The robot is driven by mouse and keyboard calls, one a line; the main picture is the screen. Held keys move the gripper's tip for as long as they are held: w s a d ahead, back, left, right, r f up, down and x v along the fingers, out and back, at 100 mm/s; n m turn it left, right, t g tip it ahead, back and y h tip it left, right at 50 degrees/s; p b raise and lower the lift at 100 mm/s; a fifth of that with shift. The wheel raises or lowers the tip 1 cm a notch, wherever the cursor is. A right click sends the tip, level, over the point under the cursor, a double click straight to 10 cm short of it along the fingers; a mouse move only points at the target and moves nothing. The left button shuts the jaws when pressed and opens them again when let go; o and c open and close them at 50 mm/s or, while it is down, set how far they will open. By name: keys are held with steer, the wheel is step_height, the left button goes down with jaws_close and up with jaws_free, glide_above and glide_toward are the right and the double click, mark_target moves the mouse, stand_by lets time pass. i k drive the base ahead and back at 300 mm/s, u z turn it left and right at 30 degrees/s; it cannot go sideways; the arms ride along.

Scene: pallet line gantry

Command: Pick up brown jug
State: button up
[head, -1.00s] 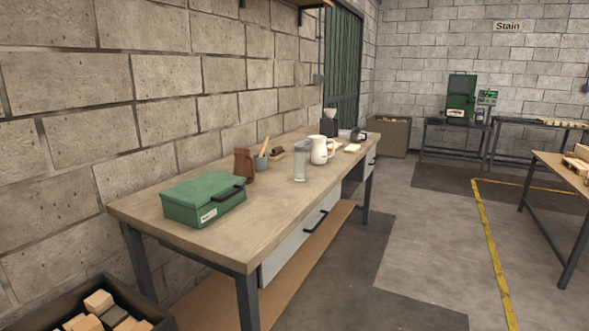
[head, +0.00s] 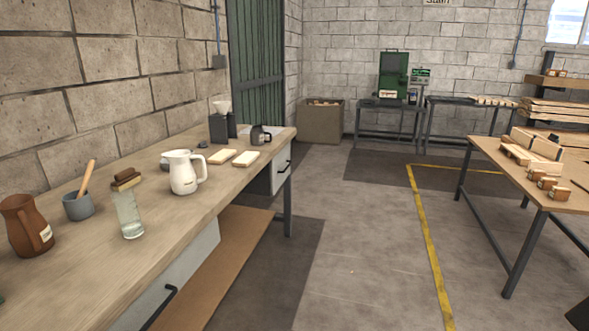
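The brown jug (head: 27,226) stands upright on the wooden workbench (head: 75,283) at the far left of the head view. My gripper is not in view.
A clear glass (head: 129,215), a white pitcher (head: 184,175), pale blocks (head: 223,156) and a small dark jug (head: 258,136) stand along the bench. Another table (head: 490,160) bears wood pieces at right. The floor (head: 370,240) between is clear.

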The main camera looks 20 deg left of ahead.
mark_target(31, 236)
steer(key=u, duration=0.3)
steer(key=i, duration=1.35)
steer(key=u, duration=1.6)
steer(key=i, duration=0.95)
steer(key=u, duration=1.1)
steer(key=i, duration=0.25)
steer(key=u, duration=0.1)
